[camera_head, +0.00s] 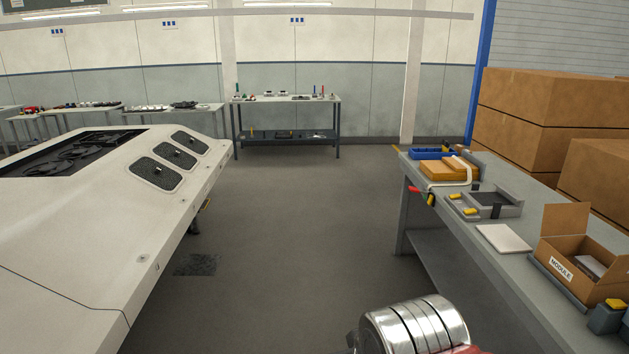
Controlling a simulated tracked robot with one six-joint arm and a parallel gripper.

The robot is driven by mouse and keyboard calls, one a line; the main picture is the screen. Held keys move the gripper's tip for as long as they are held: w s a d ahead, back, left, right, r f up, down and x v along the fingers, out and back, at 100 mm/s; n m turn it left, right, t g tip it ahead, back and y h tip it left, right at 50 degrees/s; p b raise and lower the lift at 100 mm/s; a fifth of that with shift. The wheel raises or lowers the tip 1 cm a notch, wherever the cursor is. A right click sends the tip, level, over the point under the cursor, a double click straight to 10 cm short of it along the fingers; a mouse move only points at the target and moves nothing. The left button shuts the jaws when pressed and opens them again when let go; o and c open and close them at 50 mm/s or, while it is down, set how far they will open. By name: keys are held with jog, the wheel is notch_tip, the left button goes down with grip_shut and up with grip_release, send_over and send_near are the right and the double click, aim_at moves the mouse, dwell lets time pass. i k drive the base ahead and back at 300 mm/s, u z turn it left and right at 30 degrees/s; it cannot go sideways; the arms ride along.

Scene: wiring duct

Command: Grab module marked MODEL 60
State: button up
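An open cardboard box (607,270) stands on the right workbench, with a white label reading MODULE on its front. A flat dark grey item (591,265) lies inside it. I cannot read any MODEL 60 marking, and I cannot tell whether that item is the module. A shiny metal cylinder at the bottom edge looks like part of my own arm. My gripper does not show.
A large white machine body (90,220) fills the left. The floor between is clear.

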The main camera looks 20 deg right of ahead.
aim_at(592, 269)
jog(key=z, duration=0.2)
jog(key=i, duration=1.45)
jog(key=z, duration=0.45)
jog(key=i, duration=0.7)
jog(key=z, duration=0.75)
jog(key=i, duration=0.55)
jog(key=z, duration=1)
jog(key=i, duration=0.85)
jog(key=z, duration=0.45)
